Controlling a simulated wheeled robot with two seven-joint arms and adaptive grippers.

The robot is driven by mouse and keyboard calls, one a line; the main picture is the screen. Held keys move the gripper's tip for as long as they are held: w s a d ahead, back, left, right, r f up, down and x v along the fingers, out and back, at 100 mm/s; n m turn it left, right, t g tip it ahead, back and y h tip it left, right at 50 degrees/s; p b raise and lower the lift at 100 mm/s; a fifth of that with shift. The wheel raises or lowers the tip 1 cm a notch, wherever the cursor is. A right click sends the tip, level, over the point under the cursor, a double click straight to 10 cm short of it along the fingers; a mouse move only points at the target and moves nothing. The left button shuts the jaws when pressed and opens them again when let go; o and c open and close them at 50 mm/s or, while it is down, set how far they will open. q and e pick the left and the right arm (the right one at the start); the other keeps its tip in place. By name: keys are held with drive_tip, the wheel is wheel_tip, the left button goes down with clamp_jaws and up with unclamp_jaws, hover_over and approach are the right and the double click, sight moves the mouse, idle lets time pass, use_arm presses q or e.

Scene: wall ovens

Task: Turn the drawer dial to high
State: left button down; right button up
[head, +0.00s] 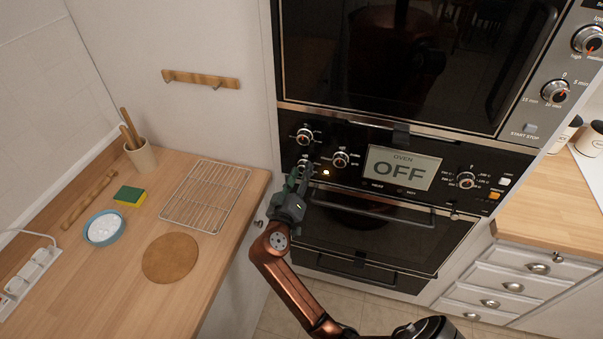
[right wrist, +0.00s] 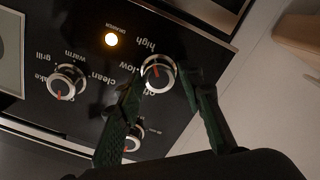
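The drawer dial (right wrist: 158,74) is a round silver knob with a red mark. Labels reading high, low and off stand around it, upside down in the right wrist view. The mark looks turned toward the high side, but its exact setting is hard to tell. The drawer light (right wrist: 111,40) beside it glows; it also shows in the head view (head: 325,173). My right gripper (right wrist: 166,79) is open, its two fingers on either side of the dial. The left fingertip overlaps the dial's edge; I cannot tell whether it touches. In the head view my right gripper (head: 293,188) hides part of the dial.
Other knobs (head: 304,136) (head: 341,159) sit close by on the panel. The oven display (head: 400,170) reads OFF. A wooden counter (head: 110,250) with a wire rack (head: 210,195) stands at the left.

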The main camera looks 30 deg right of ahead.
drive_tip(key=o, duration=0.3)
drive_tip(key=shift+o, duration=0.2)
